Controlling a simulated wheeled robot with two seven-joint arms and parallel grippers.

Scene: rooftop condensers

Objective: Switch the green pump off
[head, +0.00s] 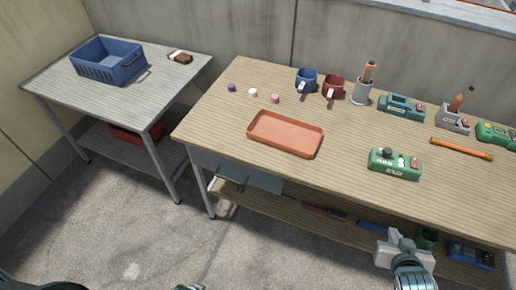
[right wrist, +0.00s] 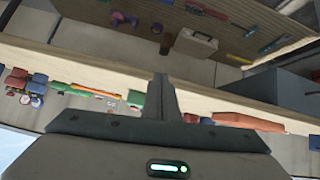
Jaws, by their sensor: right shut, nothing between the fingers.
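A green device with a red switch (head: 495,133) stands at the right edge of the workbench in the head view, partly cut off by the frame. A second green box (head: 396,164), with a dark knob and small light and red controls, sits nearer the bench's front edge. I cannot tell for sure which is the pump, or read either switch's position. My right gripper (head: 397,238) is in front of the bench at the lower right, apart from both. Its fingers are together and empty in the right wrist view (right wrist: 165,95). My left gripper is out of view.
On the workbench (head: 225,112) are an orange tray (head: 285,134), two mugs (head: 306,80), a grey cup (head: 361,93), a teal device (head: 401,107), a grey device (head: 453,119) and an orange rod (head: 462,149). A side table (head: 70,93) holds a blue basket (head: 108,62).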

